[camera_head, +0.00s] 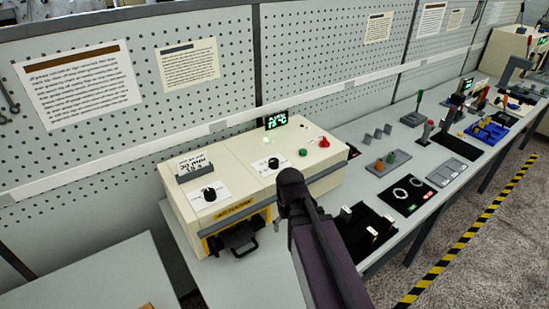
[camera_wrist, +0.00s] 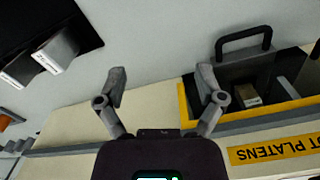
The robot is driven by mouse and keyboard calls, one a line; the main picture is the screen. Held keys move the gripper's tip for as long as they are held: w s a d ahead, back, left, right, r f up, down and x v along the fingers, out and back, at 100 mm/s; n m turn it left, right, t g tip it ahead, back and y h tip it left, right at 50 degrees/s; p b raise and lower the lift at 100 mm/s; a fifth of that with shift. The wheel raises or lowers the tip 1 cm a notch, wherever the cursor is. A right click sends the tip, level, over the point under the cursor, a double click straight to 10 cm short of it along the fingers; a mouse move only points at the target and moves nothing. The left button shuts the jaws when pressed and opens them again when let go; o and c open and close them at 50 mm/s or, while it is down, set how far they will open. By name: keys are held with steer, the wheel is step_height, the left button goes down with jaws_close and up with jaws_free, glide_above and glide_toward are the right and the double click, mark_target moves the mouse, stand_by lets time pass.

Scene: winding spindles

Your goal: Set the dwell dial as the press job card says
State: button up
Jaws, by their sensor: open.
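The cream press (camera_head: 245,175) stands on the bench against the pegboard. Two black dials on white plates are on its top: a front-left dial (camera_head: 210,193) and a rear dial (camera_head: 273,163). Their labels are too small to read, so I cannot tell which is the dwell dial. The job card (camera_head: 193,163) stands in a holder at the press's left rear; its print is not clearly legible. My gripper (camera_wrist: 162,83) is open and empty, above the bench in front of the press.
A yellow-framed opening marked hot platens (camera_wrist: 270,148) has a black handle (camera_wrist: 243,42). A black tray (camera_head: 352,238) with pale blocks lies right of the press.

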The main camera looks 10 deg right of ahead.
mark_target(274, 160)
steer(key=w+r+n+p, duration=1.2)
steer(key=w+r+p, duration=0.9)
steer(key=r, duration=0.1)
steer(key=shift+w+r+p, duration=0.2)
steer(key=shift+r+p, duration=0.15)
steer(key=shift+p, duration=0.05)
steer(key=shift+f, duration=0.15)
step_height(274, 160, down, 14)
steer(key=b, duration=1.3)
steer(key=shift+r+b, duration=0.25)
steer(key=shift+b, duration=0.15)
steer(key=c, duration=1.1)
